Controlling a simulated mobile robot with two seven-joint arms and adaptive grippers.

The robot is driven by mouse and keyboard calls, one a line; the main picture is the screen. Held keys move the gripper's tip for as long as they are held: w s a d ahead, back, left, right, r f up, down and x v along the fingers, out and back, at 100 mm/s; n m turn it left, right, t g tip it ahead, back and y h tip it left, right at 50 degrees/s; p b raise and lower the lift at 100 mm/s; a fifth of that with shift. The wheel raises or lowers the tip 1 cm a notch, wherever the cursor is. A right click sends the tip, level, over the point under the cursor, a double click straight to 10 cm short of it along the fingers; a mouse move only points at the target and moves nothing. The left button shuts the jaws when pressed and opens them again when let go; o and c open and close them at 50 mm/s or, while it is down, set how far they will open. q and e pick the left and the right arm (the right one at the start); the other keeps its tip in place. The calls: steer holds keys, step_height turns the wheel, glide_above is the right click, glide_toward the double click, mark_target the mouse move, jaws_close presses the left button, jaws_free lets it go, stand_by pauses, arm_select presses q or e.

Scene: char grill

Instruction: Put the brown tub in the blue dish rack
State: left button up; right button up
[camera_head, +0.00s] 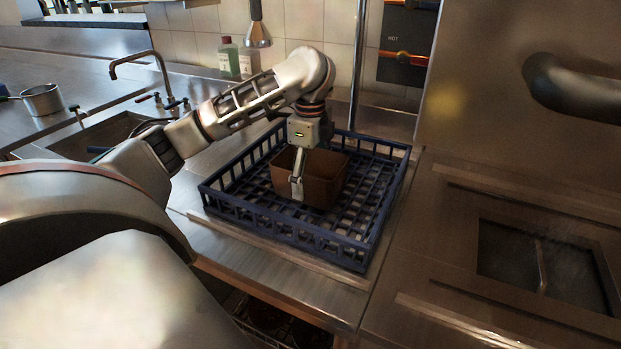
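The brown tub (325,183) sits upright inside the blue dish rack (291,233), near its middle, with its open top facing up. My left gripper (297,184) reaches down over the tub from above. One finger shows in front of the tub's near side, close to or touching its wall. The other finger is hidden, so I cannot tell whether the gripper is closed on the wall. My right gripper is not in view.
The rack stands on a steel counter between a sink (112,131) with a faucet (143,60) on the left and a steel unit with a recessed panel (545,262) on the right. A green bottle (229,58) and a small pot (43,101) stand farther back.

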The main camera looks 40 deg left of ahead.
arm_select(q)
steer(key=shift+f, duration=0.1)
steer(key=o, duration=1.2)
step_height(320, 180, up, 12)
steer(key=p, duration=0.6)
